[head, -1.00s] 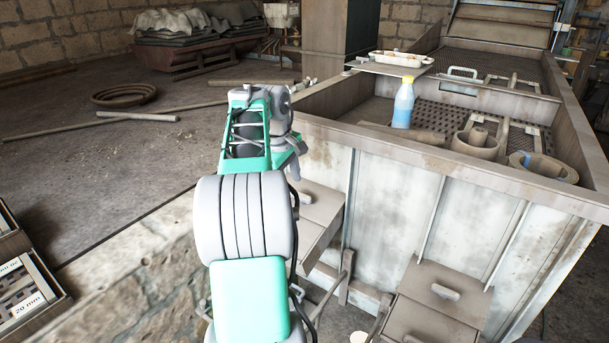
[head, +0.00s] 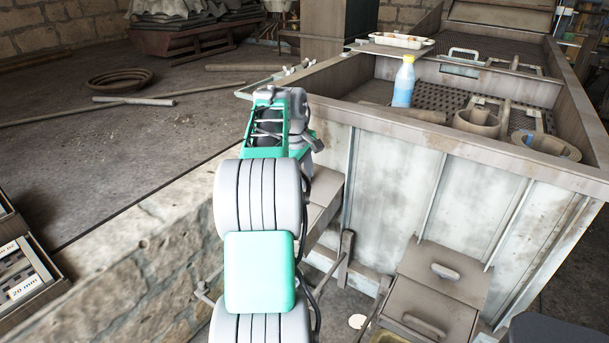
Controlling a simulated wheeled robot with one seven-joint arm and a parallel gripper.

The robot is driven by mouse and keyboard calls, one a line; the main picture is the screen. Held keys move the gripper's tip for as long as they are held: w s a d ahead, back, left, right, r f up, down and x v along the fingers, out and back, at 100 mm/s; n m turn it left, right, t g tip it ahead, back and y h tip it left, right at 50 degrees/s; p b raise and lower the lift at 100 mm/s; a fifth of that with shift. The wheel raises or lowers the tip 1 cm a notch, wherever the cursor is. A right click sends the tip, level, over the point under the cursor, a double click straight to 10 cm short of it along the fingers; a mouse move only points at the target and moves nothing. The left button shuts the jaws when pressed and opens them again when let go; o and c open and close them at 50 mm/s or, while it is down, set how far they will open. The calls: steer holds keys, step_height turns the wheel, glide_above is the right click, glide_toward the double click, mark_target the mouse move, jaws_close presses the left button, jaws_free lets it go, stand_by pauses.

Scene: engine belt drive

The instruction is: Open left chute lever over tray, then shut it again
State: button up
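The left chute (head: 322,205) juts from the front of the large grey metal bin, low and left. My arm covers much of it. A brown upright bar (head: 345,262), possibly a lever, stands just right of it; I cannot tell whether it is the left chute's lever or how it is set. No tray shows under the left chute, where my arm blocks the view. My arm rises from the bottom and bends beside the bin's left corner. My gripper is not visible.
The right chute (head: 440,285) has a handle, with a slanted bar beside it and a yellowish edge (head: 388,338) below. A blue bottle (head: 403,85) and round metal parts (head: 477,122) are in the bin. A low stone wall (head: 150,235) runs left; open floor lies beyond.

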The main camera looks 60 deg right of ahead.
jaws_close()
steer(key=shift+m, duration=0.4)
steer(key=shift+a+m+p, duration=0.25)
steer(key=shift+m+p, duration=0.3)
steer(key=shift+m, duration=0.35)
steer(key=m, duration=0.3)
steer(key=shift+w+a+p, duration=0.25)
steer(key=shift+p, duration=0.15)
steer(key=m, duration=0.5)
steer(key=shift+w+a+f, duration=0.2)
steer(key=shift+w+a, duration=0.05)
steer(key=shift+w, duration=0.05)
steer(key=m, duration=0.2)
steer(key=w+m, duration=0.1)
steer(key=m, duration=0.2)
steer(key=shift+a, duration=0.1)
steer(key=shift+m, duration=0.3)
